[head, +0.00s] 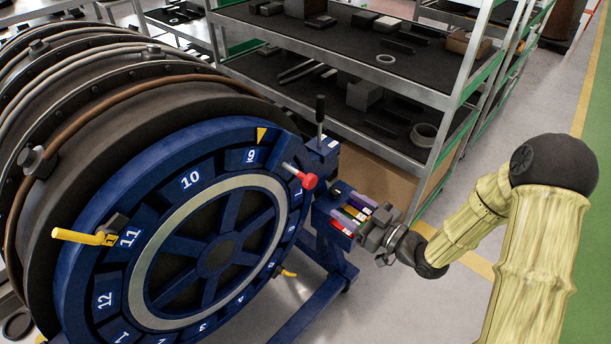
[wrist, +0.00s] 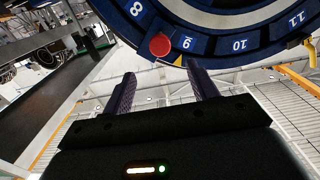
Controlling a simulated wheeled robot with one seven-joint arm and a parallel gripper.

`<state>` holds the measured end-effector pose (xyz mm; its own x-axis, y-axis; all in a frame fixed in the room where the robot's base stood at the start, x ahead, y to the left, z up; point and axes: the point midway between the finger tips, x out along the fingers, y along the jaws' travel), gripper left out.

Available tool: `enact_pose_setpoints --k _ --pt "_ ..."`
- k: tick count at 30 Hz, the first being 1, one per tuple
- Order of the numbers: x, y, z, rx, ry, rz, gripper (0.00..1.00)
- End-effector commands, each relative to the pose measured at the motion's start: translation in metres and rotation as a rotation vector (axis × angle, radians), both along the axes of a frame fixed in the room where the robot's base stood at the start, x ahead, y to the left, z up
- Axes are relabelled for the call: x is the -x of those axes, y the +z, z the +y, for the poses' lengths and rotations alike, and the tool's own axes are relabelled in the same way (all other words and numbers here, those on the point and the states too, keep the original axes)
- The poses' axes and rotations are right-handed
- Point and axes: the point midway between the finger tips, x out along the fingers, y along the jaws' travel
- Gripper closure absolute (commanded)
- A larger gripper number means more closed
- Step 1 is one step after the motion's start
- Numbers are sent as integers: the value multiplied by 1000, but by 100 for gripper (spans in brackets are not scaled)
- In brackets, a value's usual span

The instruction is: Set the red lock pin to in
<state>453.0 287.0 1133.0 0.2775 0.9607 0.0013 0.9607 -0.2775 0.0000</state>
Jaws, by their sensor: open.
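The red lock pin (head: 307,181) has a round red knob on a pale shaft, and it sticks out from the blue numbered ring (head: 180,180) near the 9 and 7 plates. In the wrist view the red knob (wrist: 160,45) shows close to the 8 and 9 plates, above and between my fingertips. My gripper (head: 362,212) is right of and below the knob in the head view, apart from it. Its two purple fingers (wrist: 160,80) are open with nothing between them. The pin's shaft is hidden behind its knob in the wrist view.
A black-knobbed lever (head: 320,115) stands on a blue bracket beside the ring. A yellow handle (head: 78,237) sticks out at the ring's left. Metal shelving (head: 440,100) with dark parts stands behind. Open floor lies at the right.

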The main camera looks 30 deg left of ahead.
Motion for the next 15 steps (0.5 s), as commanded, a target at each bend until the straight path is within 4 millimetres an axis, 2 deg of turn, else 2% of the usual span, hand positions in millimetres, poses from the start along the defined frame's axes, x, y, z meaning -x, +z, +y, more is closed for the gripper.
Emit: enact_pose_setpoints --k 15 --pt "-25 4 90 -1 3 -1 42"
